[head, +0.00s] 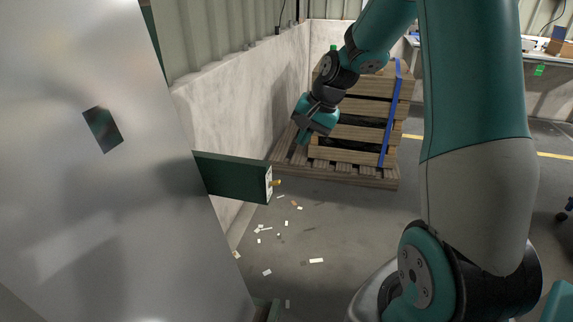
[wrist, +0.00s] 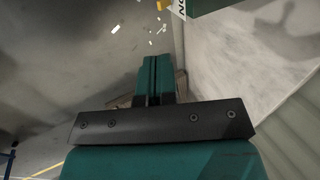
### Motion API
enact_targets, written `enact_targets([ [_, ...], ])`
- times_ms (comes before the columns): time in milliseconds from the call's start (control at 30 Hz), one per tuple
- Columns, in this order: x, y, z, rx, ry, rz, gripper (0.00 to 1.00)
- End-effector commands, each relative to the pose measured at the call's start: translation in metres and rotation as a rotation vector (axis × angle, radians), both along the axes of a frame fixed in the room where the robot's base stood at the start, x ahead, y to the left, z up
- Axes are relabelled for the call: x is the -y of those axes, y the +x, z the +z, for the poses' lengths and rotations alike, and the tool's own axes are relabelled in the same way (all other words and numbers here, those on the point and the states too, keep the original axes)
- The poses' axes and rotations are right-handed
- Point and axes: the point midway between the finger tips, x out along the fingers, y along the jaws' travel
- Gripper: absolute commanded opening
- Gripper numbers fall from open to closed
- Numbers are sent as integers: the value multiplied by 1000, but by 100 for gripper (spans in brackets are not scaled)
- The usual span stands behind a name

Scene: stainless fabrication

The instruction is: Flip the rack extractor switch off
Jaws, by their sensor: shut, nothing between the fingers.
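The switch is a small yellow toggle (head: 277,183) on a white plate (head: 268,186) at the end of a dark green box (head: 230,176) jutting from the grey metal panel. In the wrist view the toggle (wrist: 162,5), the lettered plate (wrist: 180,9) and the box (wrist: 207,4) show at the top edge, partly cut off. The toggle's exact position is too small to tell. My gripper (head: 302,139) is beyond and above the switch in the head view, apart from it. In the wrist view its teal fingers (wrist: 153,62) are together and empty.
The big grey metal panel (head: 90,200) fills the left. A pale concrete wall (head: 235,100) runs behind the box. A wooden pallet with stacked crates (head: 360,135) stands behind my gripper. Paper scraps (head: 316,260) litter the floor. Open floor lies right of the box.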

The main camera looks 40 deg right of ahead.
Motion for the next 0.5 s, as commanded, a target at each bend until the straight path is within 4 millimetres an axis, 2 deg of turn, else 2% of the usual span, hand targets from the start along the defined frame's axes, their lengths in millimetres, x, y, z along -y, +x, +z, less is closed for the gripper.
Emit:
enact_targets([
  [167, -8, 7, -23, -5, 3, 5, 0],
  [500, -26, 29, -89, -5, 3, 6, 0],
])
